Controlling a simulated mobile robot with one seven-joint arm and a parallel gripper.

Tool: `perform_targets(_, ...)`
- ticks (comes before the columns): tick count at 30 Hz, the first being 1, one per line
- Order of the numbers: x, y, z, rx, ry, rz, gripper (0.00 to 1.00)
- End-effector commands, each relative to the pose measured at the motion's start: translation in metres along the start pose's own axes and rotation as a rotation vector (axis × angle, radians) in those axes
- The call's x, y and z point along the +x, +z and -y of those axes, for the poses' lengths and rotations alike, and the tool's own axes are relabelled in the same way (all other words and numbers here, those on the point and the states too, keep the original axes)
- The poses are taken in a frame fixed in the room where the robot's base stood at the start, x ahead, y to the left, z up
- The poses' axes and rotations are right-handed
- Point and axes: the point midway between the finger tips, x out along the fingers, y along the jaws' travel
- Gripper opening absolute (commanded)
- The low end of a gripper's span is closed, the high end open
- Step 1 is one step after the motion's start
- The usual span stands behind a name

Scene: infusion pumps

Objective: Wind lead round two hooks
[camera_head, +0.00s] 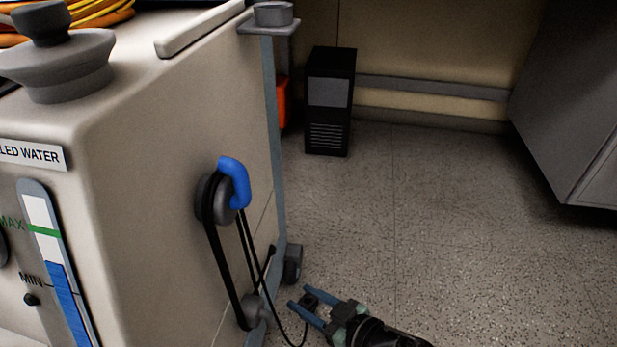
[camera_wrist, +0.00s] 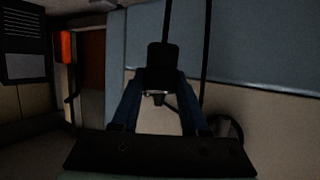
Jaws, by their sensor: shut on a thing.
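A black lead (camera_head: 223,262) runs around two grey round hooks on the side of the beige cabinet (camera_head: 160,170). The upper hook (camera_head: 222,212) has a blue curved piece (camera_head: 236,182) at its outer end. The lower hook (camera_head: 248,313) is near the cabinet's bottom. Several strands run between them, and a slack loop hangs toward my gripper. My gripper (camera_head: 299,296) is low, right of the lower hook and apart from it, shut on the lead's black plug (camera_head: 310,299). In the wrist view the plug (camera_wrist: 162,62) sits between the blue fingers.
A grey upright post (camera_head: 270,120) and a castor (camera_head: 293,263) stand at the cabinet's edge, close to the hooks. A black box (camera_head: 331,100) stands by the back wall. A grey cabinet (camera_head: 575,110) is at far right. The speckled floor (camera_head: 450,220) between is clear.

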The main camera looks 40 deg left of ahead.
Motion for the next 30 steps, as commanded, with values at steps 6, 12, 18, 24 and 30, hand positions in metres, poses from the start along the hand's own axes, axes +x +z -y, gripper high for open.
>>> perform_targets(6,-0.021,0.016,0.04,0.005,0.004,-0.004,0.0)
perform_targets(12,-0.043,0.027,0.082,0.004,0.004,-0.004,0.0)
perform_targets(18,-0.07,0.017,0.118,0.002,0.003,-0.002,0.0)
perform_targets(24,-0.089,-0.01,0.135,-0.001,0.001,-0.001,0.0)
perform_targets(30,-0.098,-0.037,0.135,0.001,0.0,-0.001,0.0)
